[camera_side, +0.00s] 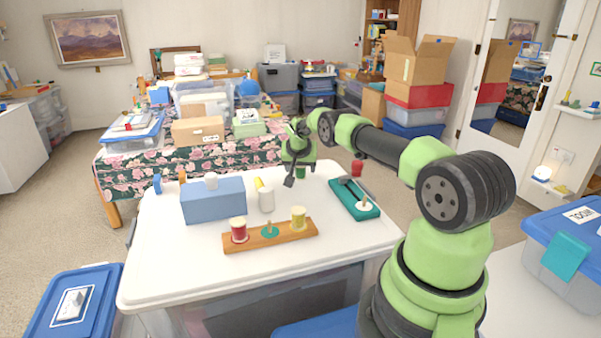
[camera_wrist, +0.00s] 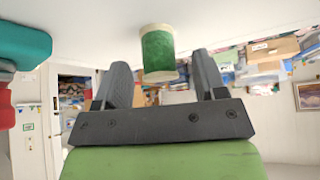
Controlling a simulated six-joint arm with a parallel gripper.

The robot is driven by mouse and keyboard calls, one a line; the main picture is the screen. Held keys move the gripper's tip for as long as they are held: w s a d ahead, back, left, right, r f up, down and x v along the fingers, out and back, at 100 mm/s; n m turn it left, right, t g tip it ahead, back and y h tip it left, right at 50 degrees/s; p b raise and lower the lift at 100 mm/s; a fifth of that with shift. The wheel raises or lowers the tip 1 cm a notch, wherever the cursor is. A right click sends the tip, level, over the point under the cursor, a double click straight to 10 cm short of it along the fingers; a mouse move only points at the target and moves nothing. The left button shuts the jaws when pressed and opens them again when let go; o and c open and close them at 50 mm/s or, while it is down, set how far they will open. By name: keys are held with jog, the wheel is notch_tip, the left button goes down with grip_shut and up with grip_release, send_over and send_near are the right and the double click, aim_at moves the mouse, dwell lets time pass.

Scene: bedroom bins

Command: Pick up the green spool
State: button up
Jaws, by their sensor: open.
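The green spool (camera_side: 301,172) stands on the white table near its far edge, partly hidden by my gripper in the side view. In the wrist view the green spool (camera_wrist: 158,52), with pale ends, shows between and beyond the two dark fingers, nearer the left one. My gripper (camera_side: 296,176) is low over the far part of the table, right at the spool. The wrist view shows my gripper (camera_wrist: 161,62) open, with a gap visible on each side of the spool. I cannot tell whether a finger touches it.
A wooden rack (camera_side: 285,237) holds a red spool (camera_side: 239,232) and a yellow spool (camera_side: 298,219). A blue box (camera_side: 205,204), white cylinder (camera_side: 266,201) and yellow piece (camera_side: 259,183) stand left. A teal tray (camera_side: 345,202) and red spool (camera_side: 357,168) are right of the gripper.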

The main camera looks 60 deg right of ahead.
jog(key=c, duration=1)
jog(key=shift+r, duration=0.1)
